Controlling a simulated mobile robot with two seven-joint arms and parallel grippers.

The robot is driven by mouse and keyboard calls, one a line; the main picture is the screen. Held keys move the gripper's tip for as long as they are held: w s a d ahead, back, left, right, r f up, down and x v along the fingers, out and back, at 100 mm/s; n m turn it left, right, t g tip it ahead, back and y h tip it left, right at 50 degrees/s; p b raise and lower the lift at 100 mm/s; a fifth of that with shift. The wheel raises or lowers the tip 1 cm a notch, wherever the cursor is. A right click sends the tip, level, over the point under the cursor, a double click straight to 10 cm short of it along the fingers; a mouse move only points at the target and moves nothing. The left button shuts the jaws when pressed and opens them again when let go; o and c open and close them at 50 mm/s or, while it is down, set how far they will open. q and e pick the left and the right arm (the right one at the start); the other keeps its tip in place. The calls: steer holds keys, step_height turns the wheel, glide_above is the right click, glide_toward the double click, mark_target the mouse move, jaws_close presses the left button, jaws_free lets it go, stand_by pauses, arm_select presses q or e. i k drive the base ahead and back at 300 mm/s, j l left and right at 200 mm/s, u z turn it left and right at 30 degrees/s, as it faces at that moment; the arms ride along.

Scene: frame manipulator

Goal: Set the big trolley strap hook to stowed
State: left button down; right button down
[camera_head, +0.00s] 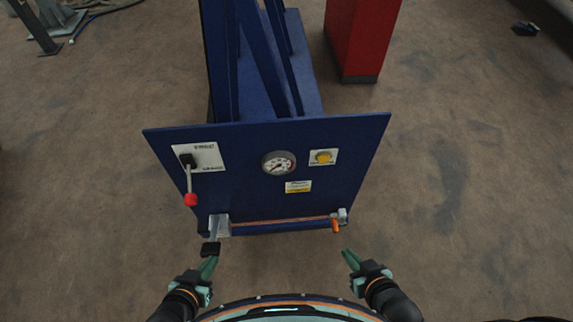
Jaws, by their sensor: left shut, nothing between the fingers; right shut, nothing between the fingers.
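A blue trolley (360,150) with an upright front panel stands in front of me. An orange strap (280,221) runs along the panel's lower edge. At its right end is a grey bracket with a small orange hook-like part (336,226) hanging down. At its left end is a grey metal fitting (219,226) with a black-ended handle (210,249) pointing down toward me. My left gripper (212,260) is shut and empty, just below the black end; contact cannot be told. My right gripper (347,253) is shut and empty, below the orange part and apart from it.
The panel carries a red-knobbed lever (190,198), a round gauge (279,163), a yellow button (323,157) and a small label (298,187). A red cabinet (360,35) stands behind at the right. The floor (470,190) beside the trolley is clear.

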mark_target(334, 223)
steer(key=z, duration=0.75)
